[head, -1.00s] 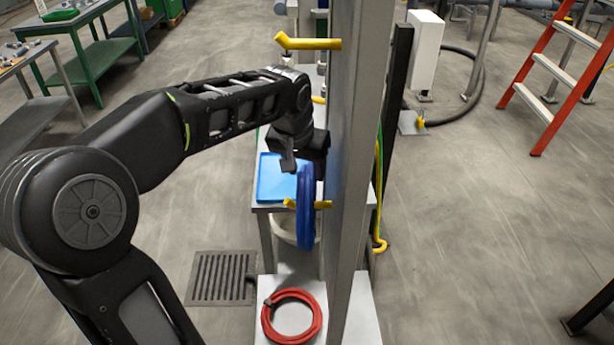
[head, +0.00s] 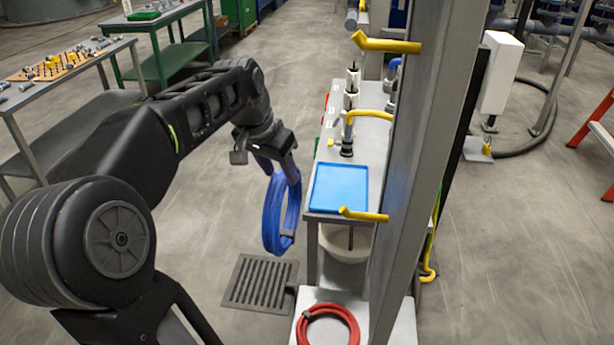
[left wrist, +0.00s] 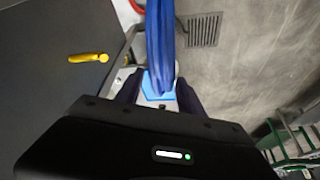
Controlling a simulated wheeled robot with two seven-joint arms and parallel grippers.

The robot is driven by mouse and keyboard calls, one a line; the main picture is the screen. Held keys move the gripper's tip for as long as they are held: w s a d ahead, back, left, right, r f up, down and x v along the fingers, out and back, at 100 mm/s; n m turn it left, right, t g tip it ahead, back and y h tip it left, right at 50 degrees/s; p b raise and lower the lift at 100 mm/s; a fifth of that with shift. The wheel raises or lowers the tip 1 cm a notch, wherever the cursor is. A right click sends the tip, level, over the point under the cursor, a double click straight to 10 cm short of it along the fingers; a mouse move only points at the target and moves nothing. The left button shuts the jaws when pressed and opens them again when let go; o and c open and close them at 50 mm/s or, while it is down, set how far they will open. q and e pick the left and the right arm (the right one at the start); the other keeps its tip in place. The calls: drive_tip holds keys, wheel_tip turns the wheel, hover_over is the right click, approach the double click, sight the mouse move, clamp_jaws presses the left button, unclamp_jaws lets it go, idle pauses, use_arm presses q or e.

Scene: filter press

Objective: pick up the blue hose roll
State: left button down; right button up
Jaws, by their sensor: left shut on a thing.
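The blue hose roll (head: 282,212) hangs below my left gripper (head: 272,163) in the head view, clear of the rack and above the floor. My left gripper is shut on the top of the roll. In the left wrist view the blue hose roll (left wrist: 160,50) runs up from between the fingers of the left gripper (left wrist: 160,92). The lower yellow hook (head: 364,215) on the grey post is empty, to the right of the roll. My right gripper is not in view.
A grey post (head: 420,150) with an upper yellow hook (head: 386,44) stands to the right. A bench with a blue tray (head: 339,188) is behind it. A red hose roll (head: 328,312) lies on a low grey plate. A floor grate (head: 262,283) is below the blue roll.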

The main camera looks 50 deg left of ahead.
use_arm(q)
drive_tip(key=shift+s+a+r, duration=0.1)
drive_tip(key=shift+s+a, duration=0.3)
drive_tip(key=shift+a, duration=0.1)
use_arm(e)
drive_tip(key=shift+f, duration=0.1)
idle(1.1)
